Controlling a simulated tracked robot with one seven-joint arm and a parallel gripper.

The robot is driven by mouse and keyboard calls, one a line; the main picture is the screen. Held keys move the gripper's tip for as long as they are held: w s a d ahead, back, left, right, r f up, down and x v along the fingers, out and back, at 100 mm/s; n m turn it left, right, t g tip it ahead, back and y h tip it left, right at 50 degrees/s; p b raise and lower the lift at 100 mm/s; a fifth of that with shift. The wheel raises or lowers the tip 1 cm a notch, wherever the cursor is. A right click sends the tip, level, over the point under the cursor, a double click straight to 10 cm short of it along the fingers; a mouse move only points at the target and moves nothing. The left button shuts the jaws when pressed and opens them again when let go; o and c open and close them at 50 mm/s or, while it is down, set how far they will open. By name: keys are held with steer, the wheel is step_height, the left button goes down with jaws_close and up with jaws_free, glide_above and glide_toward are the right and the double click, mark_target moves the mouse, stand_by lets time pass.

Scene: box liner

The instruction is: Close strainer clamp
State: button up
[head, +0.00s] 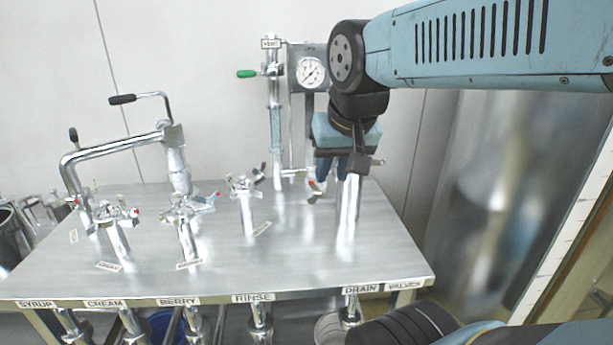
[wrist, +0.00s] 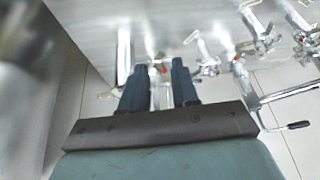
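My gripper (head: 333,176) points down over the right half of the steel table, beside a thick upright steel pipe (head: 348,208). In the wrist view my gripper (wrist: 160,72) has its two dark fingers apart, with a gap between them. A small red-tipped handle (head: 312,186) shows close to the fingertips; its red tip (wrist: 164,71) also shows between them in the wrist view. I cannot tell whether a finger touches it. No part is marked as the strainer, and I cannot tell which fitting is its clamp. My wrist and fingers hide part of that area.
Several valves, such as the rinse valve (head: 244,188), stand left of my gripper on the table (head: 300,255). A bent pipe (head: 115,145) with a black handle rises further left. A gauge (head: 311,72) and green-handled valve (head: 247,73) stand behind.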

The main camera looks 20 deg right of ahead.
mark_target(311, 178)
steer(key=w+a+m+g, duration=0.1)
steer(key=w+m, duration=0.2)
steer(key=w+a+r+m+g+h, duration=0.1)
steer(key=w+m, duration=0.2)
steer(key=m, duration=0.1)
steer(key=w+a+r+m+g, duration=0.1)
steer(key=w+m, duration=0.2)
steer(key=shift+w+r+m+g+h, duration=0.15)
steer(key=shift+w+m+g+h, duration=0.15)
steer(key=shift+g, duration=0.1)
jaws_close()
steer(key=w+a+f+m+g+h, duration=0.1)
steer(key=w+a+m+g, duration=0.1)
steer(key=w+m, duration=0.35)
steer(key=w+a+f+m+g+h, duration=0.1)
steer(key=w+a+m, duration=0.2)
steer(key=w+m, duration=0.25)
steer(key=s+d+f, duration=0.4)
steer(key=d+f, duration=0.3)
steer(key=f, duration=0.2)
steer(key=shift+m, duration=0.3)
